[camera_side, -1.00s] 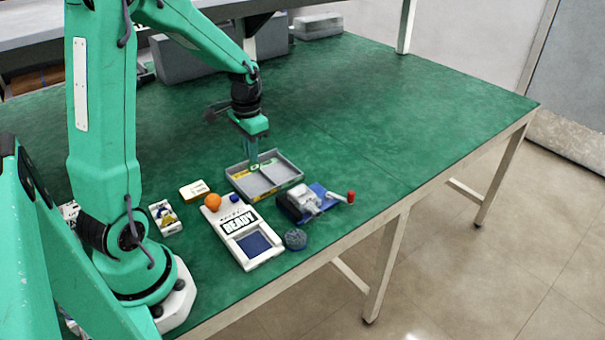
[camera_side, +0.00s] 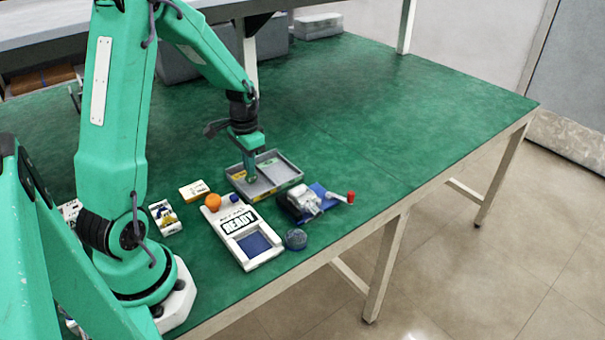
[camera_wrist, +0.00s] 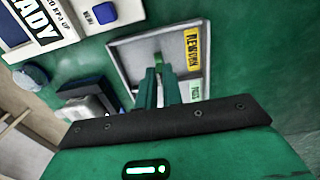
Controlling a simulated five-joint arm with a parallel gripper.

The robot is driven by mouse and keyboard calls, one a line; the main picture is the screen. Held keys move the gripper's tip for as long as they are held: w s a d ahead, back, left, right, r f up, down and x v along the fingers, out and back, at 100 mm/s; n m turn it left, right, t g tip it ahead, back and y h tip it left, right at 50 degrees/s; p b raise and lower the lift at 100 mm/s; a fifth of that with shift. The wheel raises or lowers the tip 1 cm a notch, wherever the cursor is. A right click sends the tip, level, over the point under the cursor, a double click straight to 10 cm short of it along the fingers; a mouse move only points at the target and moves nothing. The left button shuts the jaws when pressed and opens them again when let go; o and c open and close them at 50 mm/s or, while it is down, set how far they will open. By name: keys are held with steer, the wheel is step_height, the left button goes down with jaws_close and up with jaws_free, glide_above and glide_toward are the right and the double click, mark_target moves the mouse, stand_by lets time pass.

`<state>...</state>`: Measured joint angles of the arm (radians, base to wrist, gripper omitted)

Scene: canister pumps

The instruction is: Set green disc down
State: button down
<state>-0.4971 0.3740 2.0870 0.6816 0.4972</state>
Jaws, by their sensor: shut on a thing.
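My gripper (camera_side: 251,180) points down at the grey tray (camera_side: 290,184), its fingertips low over the left compartment in the side view. In the wrist view my gripper (camera_wrist: 160,72) is shut with its two fingers close together. A small bit of brighter green at the fingertips, the green disc (camera_wrist: 163,67), shows there; most of it is hidden by the fingers. I cannot tell whether it touches the tray floor. The tray (camera_wrist: 122,47) has a yellow label (camera_wrist: 193,48) and a pale green label (camera_wrist: 196,91) on one wall.
A white device reading READY (camera_side: 247,243) stands in front of the tray, with an orange ball (camera_side: 213,201) near its top. A blue-based grey device (camera_side: 305,203) with a red-tipped lever is close to the tray's right.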

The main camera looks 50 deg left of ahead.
steer(key=shift+f, duration=0.15)
steer(key=c, duration=1.5)
jaws_free()
steer(key=shift+c, duration=0.2)
steer(key=shift+r, duration=0.2)
step_height(320, 180, up, 12)
steer(key=s+d+r+t, duration=0.2)
steer(key=s+d+r, duration=0.2)
steer(key=d, duration=0.5)
steer(key=s+d+r+t, duration=0.3)
steer(key=s+d+r, duration=0.1)
steer(key=s+d, duration=0.3)
steer(key=shift+s+d+t, duration=0.3)
steer(key=shift+s+d, duration=0.05)
steer(key=shift+d, duration=0.9)
